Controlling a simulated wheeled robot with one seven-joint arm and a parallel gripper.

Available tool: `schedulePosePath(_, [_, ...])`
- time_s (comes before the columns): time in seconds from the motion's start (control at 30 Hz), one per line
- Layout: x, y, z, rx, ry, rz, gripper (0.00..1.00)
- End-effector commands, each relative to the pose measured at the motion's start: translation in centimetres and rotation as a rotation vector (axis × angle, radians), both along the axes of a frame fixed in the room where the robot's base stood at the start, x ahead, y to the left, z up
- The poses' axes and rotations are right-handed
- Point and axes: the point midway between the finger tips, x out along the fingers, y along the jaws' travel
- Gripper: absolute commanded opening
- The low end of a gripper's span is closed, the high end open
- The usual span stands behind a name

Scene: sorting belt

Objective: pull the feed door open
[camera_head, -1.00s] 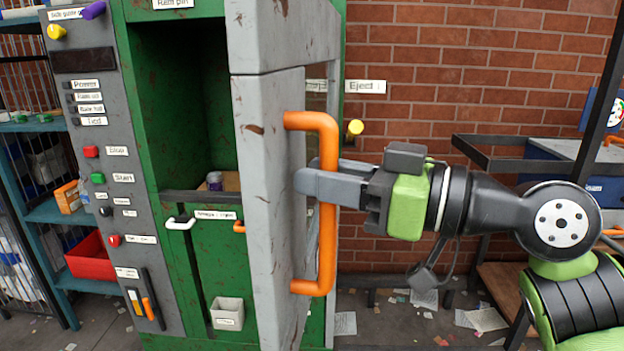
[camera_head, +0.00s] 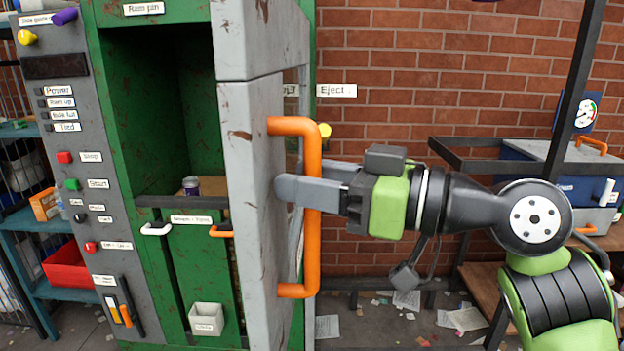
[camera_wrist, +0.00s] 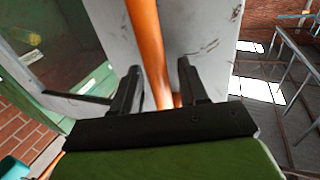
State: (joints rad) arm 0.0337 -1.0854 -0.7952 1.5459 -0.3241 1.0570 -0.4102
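The feed door (camera_head: 252,200) is a worn grey panel on the green machine, standing partly swung out toward me. Its orange bar handle (camera_head: 312,225) runs upright along the door face. My gripper (camera_head: 308,182) reaches in from the right, with one finger on each side of the bar at about mid-height. In the wrist view, the orange handle (camera_wrist: 150,50) passes between the two dark fingers of my gripper (camera_wrist: 158,72). A gap shows between bar and right finger, so the fingers look apart, not clamped. The door face (camera_wrist: 188,40) lies beyond the fingertips.
The green machine (camera_head: 112,100) has a dark open bay with a small can (camera_head: 191,186) inside. A grey control panel (camera_head: 75,140) stands left of it. A brick wall (camera_head: 420,60) is behind. A dark frame and blue box (camera_head: 545,178) stand right. Paper scraps lie on the floor.

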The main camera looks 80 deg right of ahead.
Motion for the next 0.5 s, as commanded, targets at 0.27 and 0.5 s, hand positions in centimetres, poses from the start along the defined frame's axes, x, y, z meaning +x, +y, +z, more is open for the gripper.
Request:
schedulePosePath(0.27, [0.0, 0.0, 0.0, 0.000, 0.000, 0.000, 0.43])
schedulePosePath(0.5, [-2.3, 0.6, 0.2, 0.000, -0.005, -0.002, 0.43])
